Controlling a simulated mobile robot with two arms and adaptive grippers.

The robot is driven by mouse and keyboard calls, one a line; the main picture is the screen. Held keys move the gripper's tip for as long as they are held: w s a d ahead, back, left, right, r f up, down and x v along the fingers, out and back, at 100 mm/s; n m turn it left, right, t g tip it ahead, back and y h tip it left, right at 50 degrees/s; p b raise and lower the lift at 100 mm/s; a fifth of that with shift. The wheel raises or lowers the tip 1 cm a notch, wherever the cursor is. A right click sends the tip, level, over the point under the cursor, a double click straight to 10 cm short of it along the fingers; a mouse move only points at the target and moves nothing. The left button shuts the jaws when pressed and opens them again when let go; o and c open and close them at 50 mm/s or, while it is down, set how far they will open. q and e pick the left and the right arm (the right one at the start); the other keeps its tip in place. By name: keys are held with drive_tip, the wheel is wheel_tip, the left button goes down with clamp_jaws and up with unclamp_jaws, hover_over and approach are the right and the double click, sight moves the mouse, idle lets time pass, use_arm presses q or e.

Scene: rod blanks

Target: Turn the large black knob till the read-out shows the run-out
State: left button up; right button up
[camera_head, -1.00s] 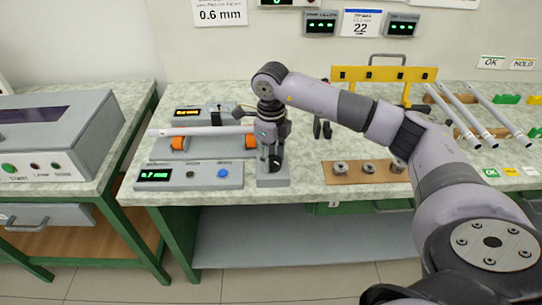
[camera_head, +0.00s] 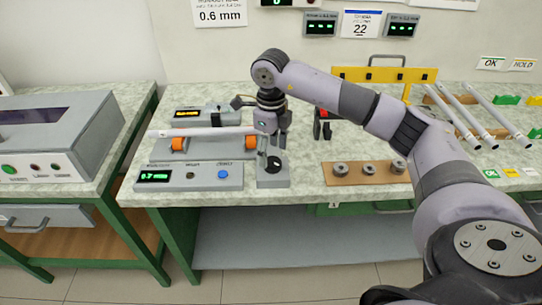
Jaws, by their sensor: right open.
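The large black knob (camera_head: 274,165) sits on a grey block (camera_head: 273,182) at the front of the bench. The read-out (camera_head: 155,176) on the grey panel to its left glows green and seems to show 0.7 mm. My right gripper (camera_head: 272,139) is open above and slightly behind the knob, apart from it, and partly hidden by its own wrist. A pale rod (camera_head: 205,131) lies across two orange rollers (camera_head: 178,144) behind the read-out panel. My left gripper is not in view.
A blue button (camera_head: 223,174) is on the read-out panel. A brown board (camera_head: 350,179) with several metal rings lies to the right. A yellow rack (camera_head: 385,75) stands behind my right arm. Several rods (camera_head: 479,112) lie at the right. A sign on the wall (camera_head: 219,13) reads 0.6 mm.

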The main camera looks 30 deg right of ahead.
sight(271, 161)
wheel_tip(271, 161, up, 9)
idle(0.7)
